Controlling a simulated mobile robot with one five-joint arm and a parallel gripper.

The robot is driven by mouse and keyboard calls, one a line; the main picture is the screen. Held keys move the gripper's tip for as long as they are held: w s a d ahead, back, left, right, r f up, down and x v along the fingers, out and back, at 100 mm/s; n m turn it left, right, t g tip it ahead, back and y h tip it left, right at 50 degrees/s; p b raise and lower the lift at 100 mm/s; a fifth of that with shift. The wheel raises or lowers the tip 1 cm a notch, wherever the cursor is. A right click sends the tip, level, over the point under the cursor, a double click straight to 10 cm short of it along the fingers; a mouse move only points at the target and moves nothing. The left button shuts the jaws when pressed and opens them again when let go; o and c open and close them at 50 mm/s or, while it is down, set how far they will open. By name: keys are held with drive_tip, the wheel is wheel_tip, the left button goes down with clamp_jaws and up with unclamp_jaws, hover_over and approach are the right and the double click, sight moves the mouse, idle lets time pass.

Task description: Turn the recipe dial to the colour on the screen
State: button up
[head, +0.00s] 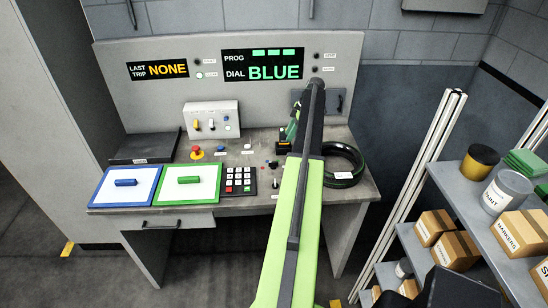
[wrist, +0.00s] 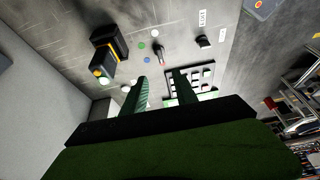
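The screen (head: 262,65) on the back panel reads "PROG" with several green blocks and "DIAL BLUE". The recipe dial (wrist: 160,50) is a small dark knob on the grey bench top in the wrist view. Green (wrist: 141,45), white (wrist: 155,33), blue (wrist: 147,60) and red (wrist: 163,66) dots lie around it. The knob's long axis runs roughly from white to red; which end points is too small to tell. My gripper (wrist: 160,75) is open and empty, its two dark green fingers apart, with the dial beyond their tips.
A black keypad (head: 239,180) lies left of the dial, beside green (head: 213,195) and blue (head: 128,205) framed trays. A black and yellow device (wrist: 108,50) stands close by. A red mushroom button (head: 197,151) stands farther left.

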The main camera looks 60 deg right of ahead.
sight(275, 162)
drive_tip(key=b+x, duration=1.6)
drive_tip(key=x, duration=0.1)
drive_tip(key=shift+f, duration=0.4)
drive_tip(key=shift+r, duration=0.1)
drive_tip(key=shift+c, duration=0.2)
